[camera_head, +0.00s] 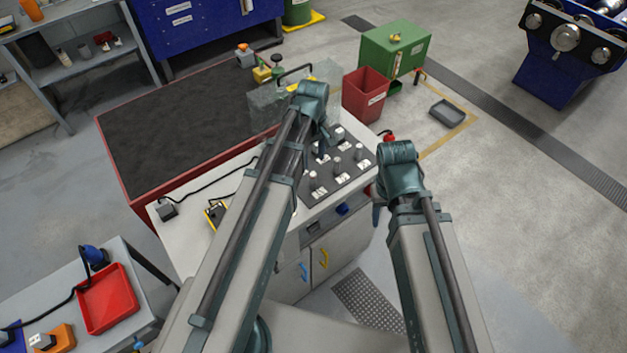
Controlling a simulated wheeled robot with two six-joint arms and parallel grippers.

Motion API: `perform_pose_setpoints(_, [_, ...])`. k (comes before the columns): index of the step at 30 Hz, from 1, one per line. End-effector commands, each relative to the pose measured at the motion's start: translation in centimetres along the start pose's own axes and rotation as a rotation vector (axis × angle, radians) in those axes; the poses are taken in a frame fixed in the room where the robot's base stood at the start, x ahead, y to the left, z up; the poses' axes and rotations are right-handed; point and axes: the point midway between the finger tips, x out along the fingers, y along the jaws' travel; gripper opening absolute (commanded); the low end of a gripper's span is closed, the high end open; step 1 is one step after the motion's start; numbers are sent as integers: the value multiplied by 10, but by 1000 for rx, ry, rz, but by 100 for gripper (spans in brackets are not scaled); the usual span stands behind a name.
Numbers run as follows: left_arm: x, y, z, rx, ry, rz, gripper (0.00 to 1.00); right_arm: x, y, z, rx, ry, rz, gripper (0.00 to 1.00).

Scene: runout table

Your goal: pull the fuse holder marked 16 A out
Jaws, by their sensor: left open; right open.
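A dark fuse panel (327,186) lies on the grey cabinet top, with several grey fuse holders standing on it and white labels beside them. One fuse holder (337,166) stands near the panel's middle, another (314,181) at its front left. The labels are too small to read, so I cannot tell which holder is marked 16 A. My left gripper (323,143) is open over the panel's back left part; its arm hides part of the panel. My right gripper (378,208) is open beside the cabinet's right edge, apart from the panel. Neither gripper visibly holds anything.
A clear guard (262,104) with a black handle stands behind the panel. A red bin (366,95) and a green cabinet (394,50) are behind. A black cable runs across the cabinet top (180,226) at left. Open floor lies to the right.

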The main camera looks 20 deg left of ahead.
Motion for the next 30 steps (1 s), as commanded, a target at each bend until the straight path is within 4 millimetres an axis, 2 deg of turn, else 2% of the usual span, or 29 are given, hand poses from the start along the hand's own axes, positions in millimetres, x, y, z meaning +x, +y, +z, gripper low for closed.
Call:
perform_pose_setpoints(1, [11,0,0,0,0,0,60,10,-1,-1,0,0,0,50])
perform_pose_setpoints(15, [71,0,0,0,0,0,60,71,-7,-4,2,0,0,50])
perform_pose_setpoints(20, [77,0,0,0,0,0,60,77,-7,-4,2,0,0,50])
perform_pose_setpoints(30, [76,0,0,0,0,0,60,76,-7,-4,2,0,0,50])
